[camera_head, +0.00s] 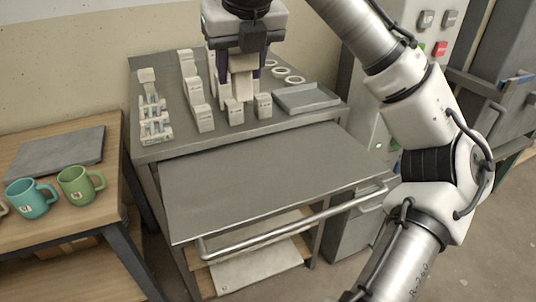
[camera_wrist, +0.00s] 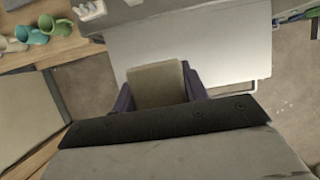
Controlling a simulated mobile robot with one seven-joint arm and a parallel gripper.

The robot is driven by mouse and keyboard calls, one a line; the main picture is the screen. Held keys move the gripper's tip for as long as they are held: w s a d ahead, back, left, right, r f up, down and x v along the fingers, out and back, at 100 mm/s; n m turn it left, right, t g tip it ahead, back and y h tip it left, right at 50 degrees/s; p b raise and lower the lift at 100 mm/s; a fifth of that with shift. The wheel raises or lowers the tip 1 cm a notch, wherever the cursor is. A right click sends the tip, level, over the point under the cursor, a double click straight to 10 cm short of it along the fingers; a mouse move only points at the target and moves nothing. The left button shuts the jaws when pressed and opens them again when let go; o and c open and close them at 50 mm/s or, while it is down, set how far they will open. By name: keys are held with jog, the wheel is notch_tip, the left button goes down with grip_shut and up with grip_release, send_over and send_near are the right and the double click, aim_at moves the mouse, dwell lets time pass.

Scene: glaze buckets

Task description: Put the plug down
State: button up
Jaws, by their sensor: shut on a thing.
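The plug appears as a beige block (camera_wrist: 160,85) between the two dark purple fingers of my gripper (camera_wrist: 159,90) in the wrist view. In the head view my gripper (camera_head: 242,72) points down over the back of the grey metal cart (camera_head: 180,150), and the pale plug (camera_head: 242,86) shows between its fingers. The gripper is shut on the plug. The plug's lower end is close to the white labelled blocks in the head view; I cannot tell whether it touches anything.
Several white labelled blocks (camera_head: 202,117) stand around the gripper. A white rack (camera_head: 155,122) is at left; white rings (camera_head: 282,72) and a grey tray (camera_head: 307,98) are at right. The cart's front surface (camera_head: 265,178) is clear. Teal (camera_head: 28,200) and green mugs (camera_head: 77,186) stand on a wooden table.

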notch_tip(320, 180, down, 20)
jog(key=shift+r+b, duration=0.1)
jog(key=shift+b, duration=0.8)
jog(key=o, duration=1)
jog(key=shift+s, duration=0.1)
jog(key=shift+r, duration=0.15)
jog(key=v, duration=1.1)
jog(key=shift+s+d+r, duration=0.1)
jog(key=shift+s+r, duration=0.1)
jog(key=shift+r, duration=0.15)
